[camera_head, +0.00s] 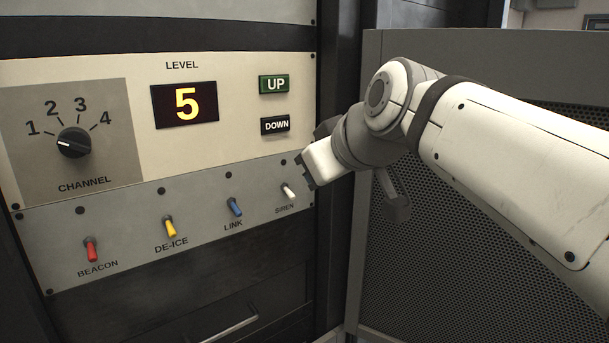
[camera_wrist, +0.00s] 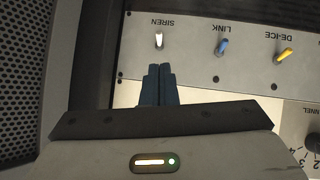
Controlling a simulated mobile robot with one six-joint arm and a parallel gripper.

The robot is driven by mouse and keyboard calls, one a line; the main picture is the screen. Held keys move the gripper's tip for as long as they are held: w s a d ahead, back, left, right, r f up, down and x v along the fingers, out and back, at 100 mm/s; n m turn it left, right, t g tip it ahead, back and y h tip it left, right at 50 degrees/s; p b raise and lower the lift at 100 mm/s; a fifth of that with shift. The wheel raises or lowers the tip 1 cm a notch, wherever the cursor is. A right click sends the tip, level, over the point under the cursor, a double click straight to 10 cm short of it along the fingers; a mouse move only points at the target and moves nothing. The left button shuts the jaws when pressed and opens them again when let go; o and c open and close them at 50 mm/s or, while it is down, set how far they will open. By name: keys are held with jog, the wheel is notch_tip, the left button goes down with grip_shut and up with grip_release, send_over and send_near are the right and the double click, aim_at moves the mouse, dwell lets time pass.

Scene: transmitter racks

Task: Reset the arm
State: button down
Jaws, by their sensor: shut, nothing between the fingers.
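My white arm (camera_head: 510,160) reaches in from the right in the head view. My gripper (camera_head: 306,176) is beside the right edge of the control panel, close to the white SIREN switch (camera_head: 288,191). In the wrist view my gripper (camera_wrist: 158,70) shows its dark fingers together with nothing between them. The SIREN switch (camera_wrist: 158,41) appears just beyond the fingertips there, with a gap in the picture. I cannot tell whether the fingers touch the panel.
The panel holds a red BEACON switch (camera_head: 91,250), a yellow DE-ICE switch (camera_head: 169,227), a blue LINK switch (camera_head: 235,207), a channel knob (camera_head: 74,143) pointing near 1, UP (camera_head: 274,84) and DOWN (camera_head: 275,125) buttons, and a display (camera_head: 185,104) reading 5. A perforated cabinet (camera_head: 450,240) stands right.

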jog(key=shift+f, duration=0.15)
jog(key=s+d+f+m+g+h+p, duration=0.2)
jog(key=s+d+f, duration=0.4)
jog(key=f, duration=0.4)
jog(key=s+d+f+m+g+h+p, duration=0.2)
jog(key=s+d+f+m+g+p, duration=0.3)
jog(key=f, duration=0.6)
jog(key=shift+s+d+f+m+h+p, duration=0.25)
jog(key=shift+s+d+m+h+p, duration=0.3)
jog(key=shift+s, duration=0.5)
jog(key=shift+a, duration=0.1)
